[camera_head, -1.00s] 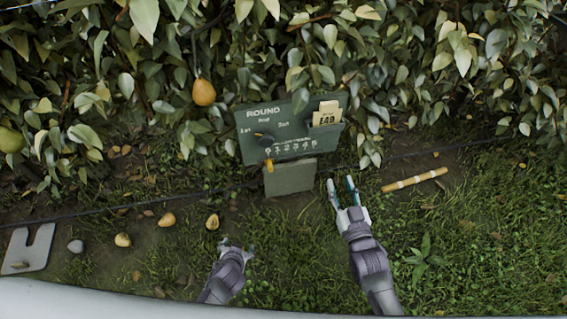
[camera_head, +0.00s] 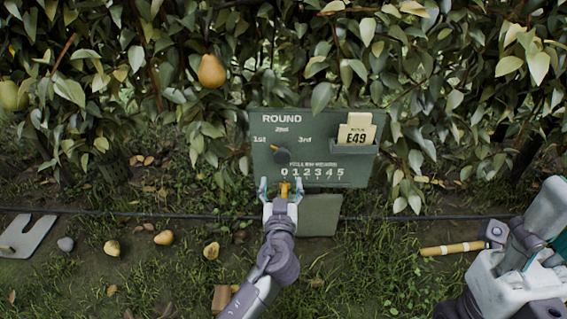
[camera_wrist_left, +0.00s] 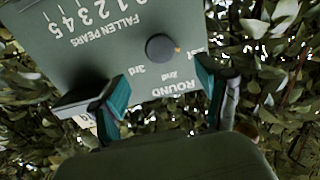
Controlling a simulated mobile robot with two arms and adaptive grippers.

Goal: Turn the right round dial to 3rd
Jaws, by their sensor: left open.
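The green board (camera_head: 350,180) marked ROUND stands in front of the hedge. Its one visible round dial (camera_head: 281,155) is dark, with an orange pointer mark toward 1st; the labels 2nd and 3rd are above and to its right. The dial also shows in the left wrist view (camera_wrist_left: 161,47), its mark facing 1st. My left gripper (camera_head: 281,183) is open in front of the board's lower edge, below the dial and apart from it. In the left wrist view its fingers (camera_wrist_left: 162,90) are spread with nothing between them. My right gripper (camera_head: 530,255) is at the lower right, its fingers unclear.
A yellow peg (camera_head: 284,189) on the fallen-pears scale shows between the left fingers in the head view. A pear (camera_head: 211,71) hangs at upper left. Several pears lie on the grass. A yellow stick (camera_head: 452,248) lies right.

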